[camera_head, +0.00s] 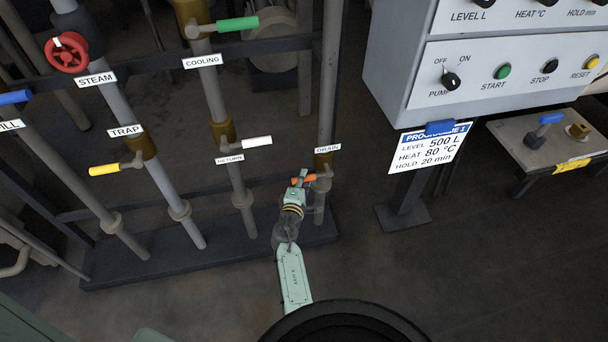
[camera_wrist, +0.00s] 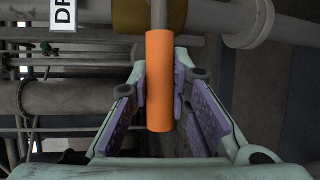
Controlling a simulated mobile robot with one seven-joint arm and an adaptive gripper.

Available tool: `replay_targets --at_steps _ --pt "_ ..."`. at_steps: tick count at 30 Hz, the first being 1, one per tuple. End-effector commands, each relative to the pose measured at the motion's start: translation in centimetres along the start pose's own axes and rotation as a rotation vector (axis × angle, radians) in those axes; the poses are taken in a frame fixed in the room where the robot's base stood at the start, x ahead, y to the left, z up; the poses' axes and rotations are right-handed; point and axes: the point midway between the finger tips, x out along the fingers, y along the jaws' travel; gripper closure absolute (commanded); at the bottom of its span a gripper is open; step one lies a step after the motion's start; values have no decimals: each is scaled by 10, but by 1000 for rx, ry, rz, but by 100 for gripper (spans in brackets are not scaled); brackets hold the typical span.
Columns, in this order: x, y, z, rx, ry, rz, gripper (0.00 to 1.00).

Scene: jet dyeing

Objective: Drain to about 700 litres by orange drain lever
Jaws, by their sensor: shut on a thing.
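The orange drain lever (camera_head: 303,180) sits on the drain pipe under the DRAIN label (camera_head: 328,148) in the head view, pointing left from the valve. In the wrist view the orange lever grip (camera_wrist: 160,80) lies between the purple-padded fingers of my gripper (camera_wrist: 163,95). My gripper (camera_head: 300,178) is shut on the lever in the head view, and its fingers hide part of it. The level knob is partly cut off at the top of the control panel (camera_head: 500,70). No level readout is visible in either view.
Nearby levers are white return (camera_head: 257,141), yellow trap (camera_head: 104,170) and green cooling (camera_head: 237,24). A red steam wheel (camera_head: 67,52) is at upper left. A programme card (camera_head: 430,148) reads LEVEL 500 L, HEAT 80 °C, HOLD 20 min.

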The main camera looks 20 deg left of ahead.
Motion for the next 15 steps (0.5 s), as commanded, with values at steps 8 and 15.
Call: replay_targets --at_steps 8,15 --pt "0 6 1 40 6 -13 100" --pt "1 7 1 40 6 -11 78"
